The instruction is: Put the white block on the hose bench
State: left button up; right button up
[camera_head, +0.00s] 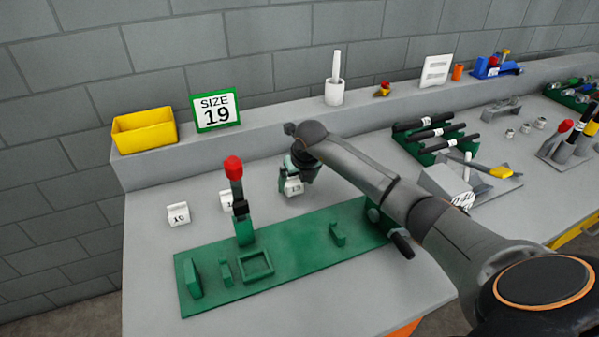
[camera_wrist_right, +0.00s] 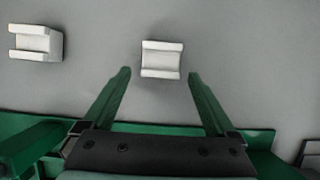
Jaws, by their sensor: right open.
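Three small white blocks stand on the grey bench (camera_head: 160,275). One marked 19 (camera_head: 178,214) is at the left, a second (camera_head: 227,200) is partly hidden behind the red-topped post, and a third marked 13 (camera_head: 293,188) is at my right gripper (camera_head: 291,173). In the right wrist view, my open right gripper (camera_wrist_right: 159,73) points at a white block (camera_wrist_right: 162,59) centred between and slightly beyond its fingertips, not gripped. Another white block (camera_wrist_right: 35,42) lies to the left there. My left gripper is not in view.
A green fixture board (camera_head: 290,258) with a red-topped post (camera_head: 236,185) and an open square holder (camera_head: 257,266) lies in front. A SIZE 19 sign (camera_head: 216,110) and yellow bin (camera_head: 145,130) stand on the back ledge. Black-handled tools (camera_head: 432,135) lie at right.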

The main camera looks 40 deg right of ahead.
jog(key=v, duration=1.1)
jog(key=shift+s+r, duration=0.2)
dwell(1.1)
